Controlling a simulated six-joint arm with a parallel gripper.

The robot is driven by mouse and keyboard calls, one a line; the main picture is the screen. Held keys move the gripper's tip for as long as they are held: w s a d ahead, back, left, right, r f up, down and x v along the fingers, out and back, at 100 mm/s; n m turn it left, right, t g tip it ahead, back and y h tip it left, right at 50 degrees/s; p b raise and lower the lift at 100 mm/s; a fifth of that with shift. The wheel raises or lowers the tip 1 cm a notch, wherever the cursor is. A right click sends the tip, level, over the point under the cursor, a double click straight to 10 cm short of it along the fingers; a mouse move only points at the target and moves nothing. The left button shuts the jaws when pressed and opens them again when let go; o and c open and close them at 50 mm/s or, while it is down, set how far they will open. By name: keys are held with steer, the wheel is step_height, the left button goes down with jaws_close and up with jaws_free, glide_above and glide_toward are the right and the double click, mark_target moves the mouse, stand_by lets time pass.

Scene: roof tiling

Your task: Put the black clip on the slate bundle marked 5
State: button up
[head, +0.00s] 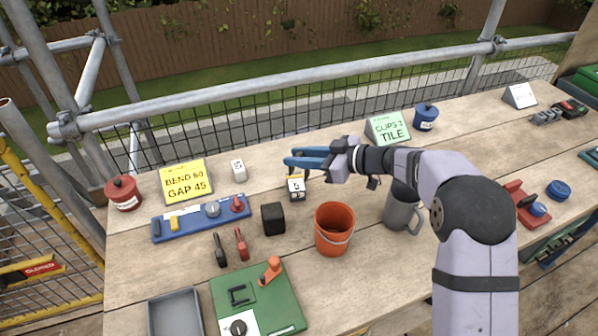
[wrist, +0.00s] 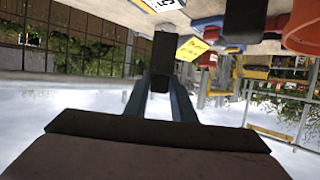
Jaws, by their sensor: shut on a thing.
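My gripper (head: 290,161) is at the middle of the bench, its blue fingers pointing left. In the wrist view its fingers (wrist: 160,78) are shut on a small dark block, which looks like the black clip (wrist: 160,60). In the head view I cannot make the clip out clearly. The slate bundle marked 5 (head: 296,188) stands just below the fingers in the head picture. Its white label (wrist: 163,4) shows at the top edge of the wrist view. I cannot tell whether the clip touches the bundle.
A black cube (head: 273,218) and an orange bucket (head: 334,229) stand near the bundle. A blue tray (head: 201,217) and a yellow sign (head: 186,181) are at left. A small white block (head: 238,170) stands behind. A grey mug (head: 402,210) is under my arm.

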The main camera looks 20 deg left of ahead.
mark_target(308, 172)
steer(key=shift+f, duration=2.5)
jaws_close()
steer(key=shift+f, duration=0.15)
steer(key=o, duration=1.1)
jaws_free()
steer(key=shift+c, duration=0.2)
step_height(308, 172, up, 8)
steer(key=d+b, duration=0.1)
steer(key=d, duration=0.1)
steer(key=shift+d+r, duration=0.2)
steer(key=shift+d, duration=0.2)
